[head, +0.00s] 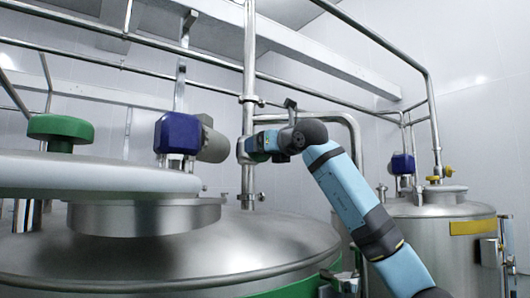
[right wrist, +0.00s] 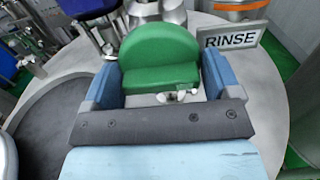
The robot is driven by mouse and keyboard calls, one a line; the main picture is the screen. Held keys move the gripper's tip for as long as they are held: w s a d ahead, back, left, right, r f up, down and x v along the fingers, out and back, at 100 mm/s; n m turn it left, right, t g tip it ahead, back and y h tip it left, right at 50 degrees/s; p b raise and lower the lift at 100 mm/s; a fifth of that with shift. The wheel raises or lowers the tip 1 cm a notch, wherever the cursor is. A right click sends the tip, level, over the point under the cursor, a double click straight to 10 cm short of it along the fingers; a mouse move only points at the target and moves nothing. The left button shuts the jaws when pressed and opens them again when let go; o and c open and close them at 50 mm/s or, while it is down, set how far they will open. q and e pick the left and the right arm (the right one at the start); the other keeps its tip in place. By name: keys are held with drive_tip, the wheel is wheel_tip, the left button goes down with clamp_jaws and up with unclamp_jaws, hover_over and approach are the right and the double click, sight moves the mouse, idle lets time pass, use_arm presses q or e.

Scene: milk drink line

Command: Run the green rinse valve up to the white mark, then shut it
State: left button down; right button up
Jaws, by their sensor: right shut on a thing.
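The green valve handle (right wrist: 160,48), with a rounded back and a flat step, fills the middle of the right wrist view. It stands beside a plate reading RINSE (right wrist: 232,38). My right gripper (right wrist: 158,78) is shut on it, with one blue finger at each side. In the head view my right arm reaches up from the lower right, and the gripper (head: 252,150) is beside a vertical steel pipe; the handle cannot be made out there. No white mark can be made out in either view. My left gripper is not in view.
A large steel tank (head: 160,255) with a pale round lid (head: 85,172) fills the left. A green knob (head: 60,128) and a blue motor (head: 177,133) stand above it. A smaller tank (head: 435,235) is at the right. Pipes run overhead and behind my arm.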

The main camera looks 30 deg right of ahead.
idle(0.5)
drive_tip(key=o, duration=0.7)
drive_tip(key=shift+o, duration=0.2)
drive_tip(key=s+d+b, duration=0.2)
drive_tip(key=s+b, duration=0.1)
drive_tip(key=s, duration=1)
drive_tip(key=shift+s, duration=0.35)
